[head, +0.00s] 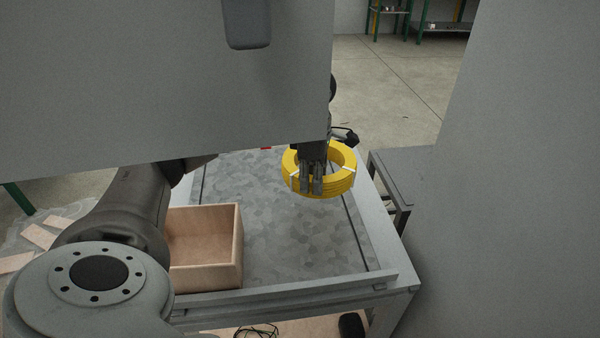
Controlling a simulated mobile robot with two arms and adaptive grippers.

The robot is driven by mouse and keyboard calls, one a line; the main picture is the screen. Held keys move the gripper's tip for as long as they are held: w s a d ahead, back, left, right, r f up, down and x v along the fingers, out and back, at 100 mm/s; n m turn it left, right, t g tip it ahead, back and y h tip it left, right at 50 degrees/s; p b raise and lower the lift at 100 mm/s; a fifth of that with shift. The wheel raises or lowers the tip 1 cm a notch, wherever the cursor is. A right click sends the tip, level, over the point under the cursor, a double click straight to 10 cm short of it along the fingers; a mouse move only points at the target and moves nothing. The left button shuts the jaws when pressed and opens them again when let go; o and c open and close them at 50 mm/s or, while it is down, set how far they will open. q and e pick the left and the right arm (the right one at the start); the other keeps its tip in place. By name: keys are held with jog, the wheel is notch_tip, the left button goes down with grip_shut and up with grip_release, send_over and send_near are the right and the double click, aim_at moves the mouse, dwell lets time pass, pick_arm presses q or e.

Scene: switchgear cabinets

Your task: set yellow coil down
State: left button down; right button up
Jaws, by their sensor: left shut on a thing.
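The yellow coil (337,184) is a thick ring of cable with white ties, held near the right side of the metal-topped table (290,235). My left gripper (312,187) reaches down over the coil's near left part and is shut on it. The coil lies roughly level and looks a little above the table top, though I cannot tell the exact gap. A large grey panel hides much of my left arm. My right gripper is not in view.
An open wooden box (240,255) stands at the table's near left. The patterned table top between box and coil is clear. A grey frame (405,205) stands right of the table. Large grey surfaces block the upper left and right. Green-framed shelves (440,25) stand far back.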

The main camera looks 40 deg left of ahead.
pick_arm(q)
jog(key=w+f, duration=0.2)
jog(key=w+f+p, duration=0.1)
jog(key=w+f, duration=0.1)
jog(key=w, duration=0.1)
jog(key=w+f, duration=0.2)
jog(key=w, duration=0.1)
jog(key=shift+w+a+f+p, duration=0.2)
jog(key=shift+a+p, duration=0.1)
jog(key=shift+a, duration=0.1)
jog(key=shift+w+f, duration=0.4)
jog(key=shift+f, duration=0.1)
notch_tip(320, 180, down, 3)
jog(key=shift+w+f+p, duration=0.1)
jog(key=shift+p, duration=0.55)
jog(key=c, duration=1.4)
grip_release()
jog(key=shift+f, duration=0.2)
jog(key=shift+c, duration=0.2)
jog(key=shift+o, duration=1.4)
jog(key=shift+s+r, duration=0.1)
jog(key=shift+s, duration=0.1)
